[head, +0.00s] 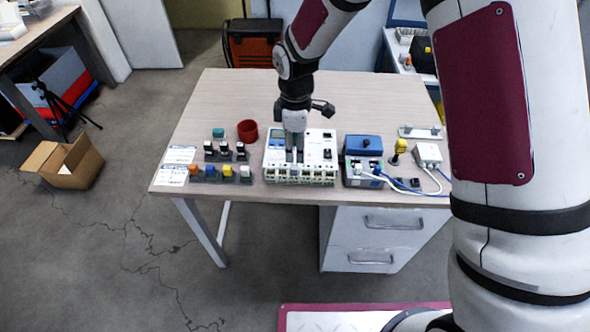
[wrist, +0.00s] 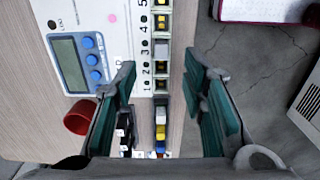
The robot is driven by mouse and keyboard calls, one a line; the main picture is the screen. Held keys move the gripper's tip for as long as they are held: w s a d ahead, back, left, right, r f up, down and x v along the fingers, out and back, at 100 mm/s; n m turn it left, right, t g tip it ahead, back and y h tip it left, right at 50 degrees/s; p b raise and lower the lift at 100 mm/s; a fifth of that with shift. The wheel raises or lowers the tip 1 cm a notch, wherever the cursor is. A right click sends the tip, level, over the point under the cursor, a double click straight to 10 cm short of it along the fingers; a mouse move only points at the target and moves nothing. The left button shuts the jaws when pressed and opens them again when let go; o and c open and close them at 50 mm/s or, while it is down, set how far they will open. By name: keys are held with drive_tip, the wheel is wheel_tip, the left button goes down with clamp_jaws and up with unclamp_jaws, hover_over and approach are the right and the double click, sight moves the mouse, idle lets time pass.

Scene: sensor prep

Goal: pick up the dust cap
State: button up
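I cannot tell for sure which small part is the dust cap. A row of colored caps or blocks stands at the table's front left, among them a yellow one (head: 227,171) and a blue one (head: 210,170); this row also shows low in the wrist view (wrist: 160,140). A yellow-topped part (head: 400,148) stands at the right, and a small black piece (head: 415,183) lies near it. My gripper (head: 294,153) points down over the white tester; its teal fingers are apart and empty in the wrist view (wrist: 160,75).
The white tester (head: 313,148) has a display and a numbered row of sockets along its front. A red cup (head: 247,130) stands left of it. A blue-topped box (head: 363,146) and white cables are to the right. Bare table (head: 215,95) lies behind.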

sight(296, 167)
drive_tip(key=shift+s+f+p, duration=0.1)
drive_tip(key=shift+f+p, duration=0.6)
drive_tip(key=shift+f, duration=3)
drive_tip(key=shift+c, duration=0.5)
drive_tip(key=c, duration=0.7)
